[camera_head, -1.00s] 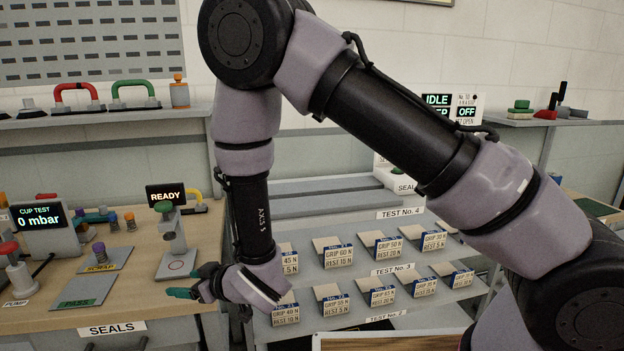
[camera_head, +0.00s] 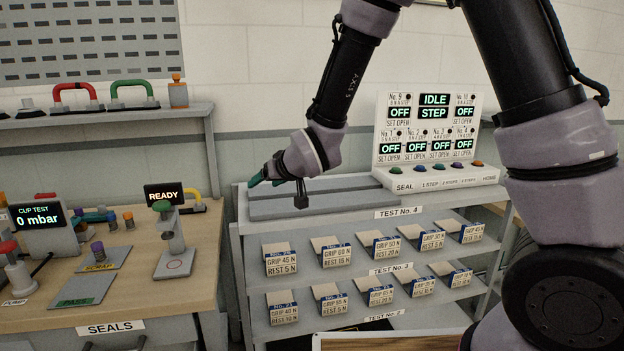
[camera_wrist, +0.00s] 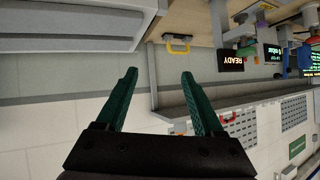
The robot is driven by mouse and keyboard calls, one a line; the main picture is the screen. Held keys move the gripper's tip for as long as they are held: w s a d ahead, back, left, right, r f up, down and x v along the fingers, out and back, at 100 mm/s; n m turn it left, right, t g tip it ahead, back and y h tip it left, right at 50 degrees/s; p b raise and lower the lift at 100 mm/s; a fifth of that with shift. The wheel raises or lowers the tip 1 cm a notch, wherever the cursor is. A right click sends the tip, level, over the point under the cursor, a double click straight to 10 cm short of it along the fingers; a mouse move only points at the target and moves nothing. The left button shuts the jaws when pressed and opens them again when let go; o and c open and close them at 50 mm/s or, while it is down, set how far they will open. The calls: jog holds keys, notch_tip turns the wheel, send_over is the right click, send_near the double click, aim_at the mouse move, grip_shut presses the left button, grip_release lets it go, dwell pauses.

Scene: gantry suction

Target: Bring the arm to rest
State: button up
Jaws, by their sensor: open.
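My gripper (camera_head: 266,174) is above the left part of the top shelf of the metal rack in the head view, pointing left. In the wrist view its two green fingers (camera_wrist: 158,88) are spread apart with nothing between them. My arm comes in from the right and bends down to the gripper. The gripper is clear of the bench and its items.
The rack (camera_head: 365,214) bears several labelled boxes on its lower shelves. A control panel (camera_head: 430,130) reading IDLE stands on its right. At left, a wooden bench (camera_head: 130,290) holds a READY display stand (camera_head: 165,194) and cup-test instrument (camera_head: 40,225).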

jog(key=d+r+m+h, duration=0.1)
jog(key=d+r+m, duration=0.1)
jog(key=d+r, duration=0.45)
jog(key=s+d+r+m+h, duration=0.1)
jog(key=d+r+m, duration=0.15)
jog(key=d, duration=0.65)
jog(key=d+r+m+h, duration=0.1)
jog(key=d+r+h, duration=0.1)
jog(key=d+r, duration=0.4)
jog(key=s+d+r+m+g, duration=0.1)
jog(key=s+d+r+m, duration=0.1)
jog(key=s+d, duration=0.5)
jog(key=s+d+r+m+h, duration=0.1)
jog(key=s+d+r+m, duration=0.1)
jog(key=s+d, duration=0.5)
jog(key=s, duration=0.3)
jog(key=shift+d+r+g, duration=0.15)
jog(key=shift+d+g, duration=0.1)
jog(key=shift+g, duration=0.15)
jog(key=shift+s, duration=0.2)
jog(key=shift+c, duration=0.3)
